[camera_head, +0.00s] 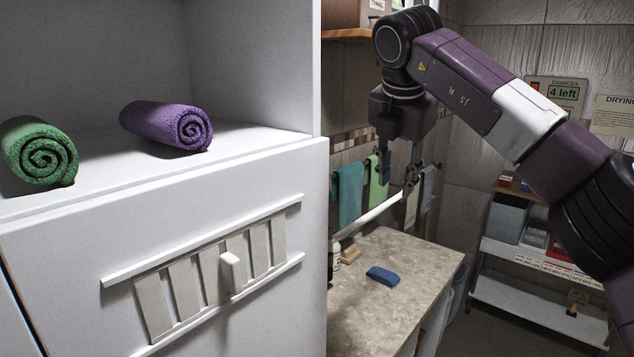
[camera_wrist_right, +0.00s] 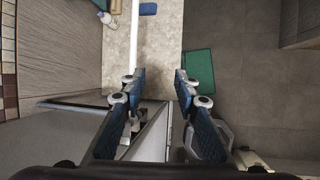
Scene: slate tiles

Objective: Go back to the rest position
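My right gripper (camera_head: 398,180) hangs fingers-down from my purple arm, right of the white cabinet and above the stone-topped counter (camera_head: 400,262). In the right wrist view, my right gripper (camera_wrist_right: 158,88) has its two blue-padded fingers well apart, with nothing between the tips. A white bar (camera_head: 368,218) runs close to one finger; it also shows in the wrist view (camera_wrist_right: 134,40). I cannot tell whether they touch. My left gripper is not in view.
A white cabinet (camera_head: 300,190) stands close at left, with a green rolled towel (camera_head: 38,150) and a purple one (camera_head: 165,125) on its shelf. Towels (camera_head: 350,195) hang behind my gripper. A blue cloth (camera_head: 383,276) lies on the counter. A shelf unit (camera_head: 535,300) stands right.

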